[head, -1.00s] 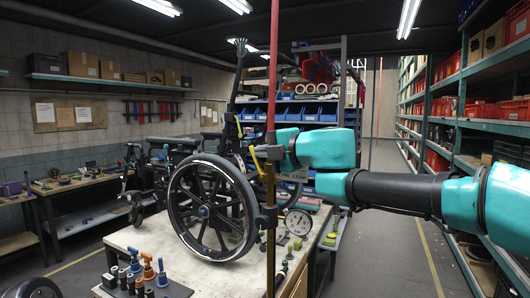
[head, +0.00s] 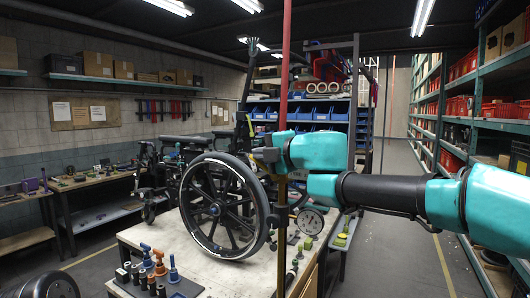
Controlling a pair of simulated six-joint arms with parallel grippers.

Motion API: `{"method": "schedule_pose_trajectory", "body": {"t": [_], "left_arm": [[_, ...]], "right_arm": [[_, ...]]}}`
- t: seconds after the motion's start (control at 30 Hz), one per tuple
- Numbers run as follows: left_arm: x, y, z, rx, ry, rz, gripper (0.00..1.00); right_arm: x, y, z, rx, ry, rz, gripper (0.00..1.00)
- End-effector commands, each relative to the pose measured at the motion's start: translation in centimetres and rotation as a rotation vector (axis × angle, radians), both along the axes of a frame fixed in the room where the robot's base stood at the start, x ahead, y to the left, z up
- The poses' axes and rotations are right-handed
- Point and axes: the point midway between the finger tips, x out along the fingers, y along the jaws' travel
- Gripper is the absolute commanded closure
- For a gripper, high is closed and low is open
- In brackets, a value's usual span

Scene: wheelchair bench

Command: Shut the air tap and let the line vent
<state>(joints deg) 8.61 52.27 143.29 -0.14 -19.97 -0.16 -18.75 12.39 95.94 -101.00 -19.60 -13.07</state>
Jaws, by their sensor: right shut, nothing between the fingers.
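A vertical air pipe (head: 286,70), red above and brass-coloured lower down, stands in front of the bench. A round white-faced gauge (head: 311,220) sits low beside it, its reading too small to tell. My right gripper (head: 264,155) reaches across the pipe from the right. Its dark fingers are shut and empty, at the pipe's left side. A bit of yellow, possibly the tap's lever, shows around the fingers. The tap body is mostly hidden by my gripper, so I cannot tell the lever's angle or whether they touch. My left gripper is out of view.
A wheelchair wheel (head: 218,207) stands on the bench (head: 222,270) just left of the pipe. A dark block with several coloured-handled tools (head: 158,268) is at the front left. Shelves with red bins (head: 462,107) line the right, beside an open aisle.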

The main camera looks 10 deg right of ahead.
Motion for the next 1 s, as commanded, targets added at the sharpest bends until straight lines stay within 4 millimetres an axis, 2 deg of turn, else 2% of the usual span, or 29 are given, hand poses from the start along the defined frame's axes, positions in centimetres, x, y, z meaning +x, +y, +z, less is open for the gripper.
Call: {"method": "schedule_pose_trajectory", "body": {"t": [0.7,1.0], "left_arm": [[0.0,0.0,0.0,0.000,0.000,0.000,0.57],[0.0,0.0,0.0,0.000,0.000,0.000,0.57]], "right_arm": [[0.1,0.2,-0.1,0.000,0.000,0.000,1.00],[-0.7,-0.9,1.5,0.001,-0.002,-0.009,1.00]]}}
